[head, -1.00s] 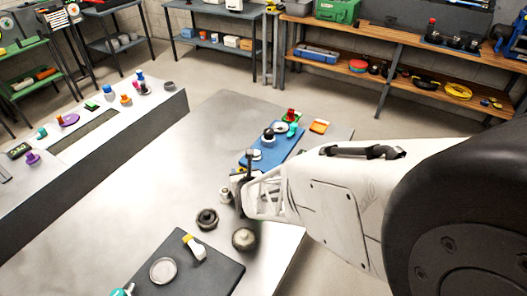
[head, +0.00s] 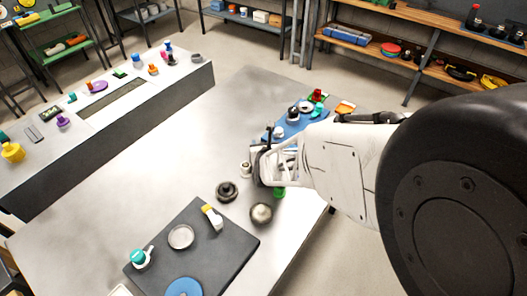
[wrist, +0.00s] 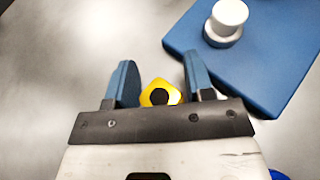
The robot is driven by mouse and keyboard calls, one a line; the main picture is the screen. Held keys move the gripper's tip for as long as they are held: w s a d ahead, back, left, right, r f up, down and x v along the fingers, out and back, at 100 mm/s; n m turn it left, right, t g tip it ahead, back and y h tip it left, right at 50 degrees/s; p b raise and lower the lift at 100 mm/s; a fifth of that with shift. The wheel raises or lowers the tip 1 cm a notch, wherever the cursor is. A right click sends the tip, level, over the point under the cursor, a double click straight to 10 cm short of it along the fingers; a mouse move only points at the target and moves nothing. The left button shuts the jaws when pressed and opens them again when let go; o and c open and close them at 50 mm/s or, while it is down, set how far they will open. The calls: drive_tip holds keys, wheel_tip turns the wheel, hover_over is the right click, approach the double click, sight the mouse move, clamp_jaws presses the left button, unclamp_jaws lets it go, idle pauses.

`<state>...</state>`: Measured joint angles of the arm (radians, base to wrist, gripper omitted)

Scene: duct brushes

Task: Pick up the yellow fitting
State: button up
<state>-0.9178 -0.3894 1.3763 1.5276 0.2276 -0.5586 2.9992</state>
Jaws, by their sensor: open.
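The yellow fitting (wrist: 158,84), with a black round middle, shows in the wrist view between and just behind the fingertips of my gripper (wrist: 159,62). The two blue fingers are apart, one on each side of it. I cannot tell whether they touch it or how far below them it lies. In the head view my gripper (head: 258,166) is low over the metal table, beside the near left end of the blue board. The yellow fitting is hidden there behind my gripper.
The blue board (wrist: 200,50) carries a white knob-like piece (wrist: 229,14). In the head view, dark round parts (head: 227,191) and a dark mat (head: 235,245) with several items lie nearer. A green piece (head: 279,192) is close to my gripper. The table's left part is clear.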

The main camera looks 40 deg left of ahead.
drive_tip(key=shift+c, duration=0.4)
drive_tip(key=c, duration=0.6)
drive_tip(key=shift+r, duration=0.15)
drive_tip(key=shift+r, duration=1.45)
drive_tip(key=shift+s+d+r, duration=0.2)
drive_tip(key=shift+r, duration=0.05)
drive_tip(key=s+d, duration=0.3)
drive_tip(key=d, duration=0.1)
drive_tip(key=s+d+r, duration=0.1)
drive_tip(key=s+d, duration=0.2)
drive_tip(key=d, duration=0.1)
drive_tip(key=s+d, duration=0.4)
drive_tip(key=shift+r, duration=0.2)
drive_tip(key=shift+w+a+r, duration=0.1)
drive_tip(key=shift+w+a, duration=0.05)
drive_tip(key=shift+w, duration=0.05)
